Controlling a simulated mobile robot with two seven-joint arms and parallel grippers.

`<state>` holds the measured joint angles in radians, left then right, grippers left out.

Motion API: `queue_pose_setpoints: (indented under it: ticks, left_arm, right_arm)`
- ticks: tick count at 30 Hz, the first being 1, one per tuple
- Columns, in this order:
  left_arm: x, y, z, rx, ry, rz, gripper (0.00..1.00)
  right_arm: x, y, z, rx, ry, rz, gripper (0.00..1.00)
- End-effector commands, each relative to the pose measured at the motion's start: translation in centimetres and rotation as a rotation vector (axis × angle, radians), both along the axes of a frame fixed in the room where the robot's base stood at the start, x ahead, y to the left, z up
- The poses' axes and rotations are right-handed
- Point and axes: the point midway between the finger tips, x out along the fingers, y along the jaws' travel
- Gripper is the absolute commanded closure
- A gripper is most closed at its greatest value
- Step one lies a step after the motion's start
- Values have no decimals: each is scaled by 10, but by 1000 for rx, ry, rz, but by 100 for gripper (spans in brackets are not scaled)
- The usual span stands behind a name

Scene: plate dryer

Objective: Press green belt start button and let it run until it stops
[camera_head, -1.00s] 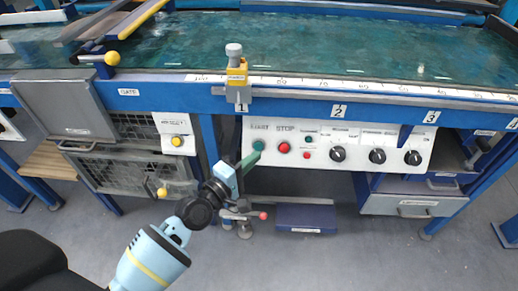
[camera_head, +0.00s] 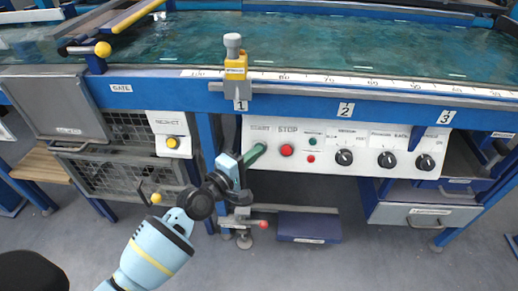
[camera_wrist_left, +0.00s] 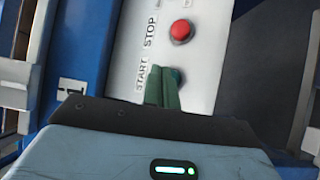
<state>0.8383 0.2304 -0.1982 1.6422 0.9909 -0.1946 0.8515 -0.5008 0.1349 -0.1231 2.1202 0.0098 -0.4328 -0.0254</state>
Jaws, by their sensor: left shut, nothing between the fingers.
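A white control panel (camera_head: 325,172) on the front of the blue machine carries the buttons. My left gripper (camera_head: 260,150) reaches up to it with its green fingers shut and empty. The fingertips are at the green START button, covering it in the head view. The left wrist view shows the fingers (camera_wrist_left: 161,88) in front of the START button (camera_wrist_left: 177,74), with only its edge showing; I cannot tell whether they touch or press it. The red STOP button (camera_head: 287,150) is just right of it. My right gripper is not in view.
The blue-green belt (camera_head: 340,45) lies above the panel, behind a ruler-marked rail (camera_head: 400,88). Several black knobs (camera_head: 387,160) and small buttons sit further right on the panel. A yellow button (camera_head: 172,142) is to the left. A clamp with a red-tipped handle (camera_head: 263,225) is below.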

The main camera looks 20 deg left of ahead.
Motion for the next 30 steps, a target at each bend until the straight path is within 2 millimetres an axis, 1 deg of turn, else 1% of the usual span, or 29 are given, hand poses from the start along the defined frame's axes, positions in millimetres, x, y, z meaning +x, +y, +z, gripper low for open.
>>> queue_pose_setpoints:
  ticks: [15,23,30]
  left_arm:
    - [0,0,0,1,0,0,100]
    - [0,0,0,1,0,0,100]
    - [0,0,0,0,0,0,100]
  right_arm:
    - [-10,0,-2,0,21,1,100]
    - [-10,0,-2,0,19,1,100]
    - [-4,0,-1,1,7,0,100]
